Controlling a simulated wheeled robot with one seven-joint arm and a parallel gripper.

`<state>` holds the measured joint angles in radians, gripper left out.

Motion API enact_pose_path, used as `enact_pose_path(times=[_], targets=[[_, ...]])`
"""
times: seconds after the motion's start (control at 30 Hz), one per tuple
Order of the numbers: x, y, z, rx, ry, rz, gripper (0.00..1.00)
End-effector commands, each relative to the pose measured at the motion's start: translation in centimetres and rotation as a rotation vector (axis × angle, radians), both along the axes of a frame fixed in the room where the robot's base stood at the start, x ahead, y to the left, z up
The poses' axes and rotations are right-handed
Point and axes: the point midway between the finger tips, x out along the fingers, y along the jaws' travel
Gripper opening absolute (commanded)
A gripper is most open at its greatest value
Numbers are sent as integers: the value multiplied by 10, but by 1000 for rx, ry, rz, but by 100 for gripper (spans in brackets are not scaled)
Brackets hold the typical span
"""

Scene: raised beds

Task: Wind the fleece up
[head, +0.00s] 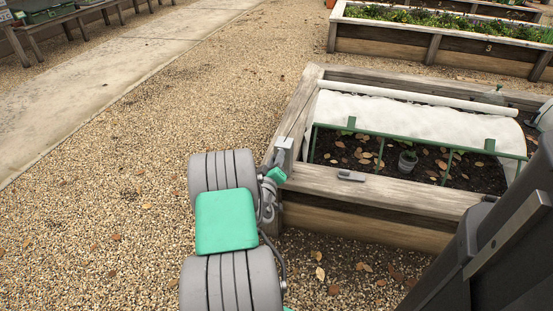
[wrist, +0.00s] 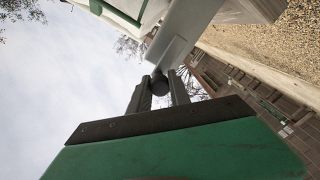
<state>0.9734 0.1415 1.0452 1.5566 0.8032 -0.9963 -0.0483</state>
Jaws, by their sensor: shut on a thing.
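The white fleece (head: 420,122) lies over the back part of the raised bed (head: 385,190). A white roll (head: 400,95) runs along its far edge. A grey crank arm (wrist: 185,35) with a dark round knob (wrist: 158,83) shows in the wrist view. My gripper (wrist: 159,88) is shut on this knob, one finger on each side. In the head view my gripper (head: 277,174) is at the bed's near left corner, beside a light grey bracket (head: 285,146). My own arm hides part of this corner, and the knob is not clear there.
A green rail (head: 425,142) crosses the bed in front of the fleece. A small grey piece (head: 351,175) sits on the near rim. Another planted bed (head: 440,45) stands behind. Gravel at left is clear.

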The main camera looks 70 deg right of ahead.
Motion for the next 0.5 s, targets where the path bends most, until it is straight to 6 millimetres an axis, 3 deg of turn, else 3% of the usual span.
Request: enact_pose_path(times=[0.07, 0.1, 0.37, 0.5], targets=[[-1, -1, 1, -2, 1, -3, 0], [-1, -1, 1, -2, 1, -3, 24], [0, 0, 0, 0, 2, 0, 45], [1, 0, 0, 0, 2, 1, 45]])
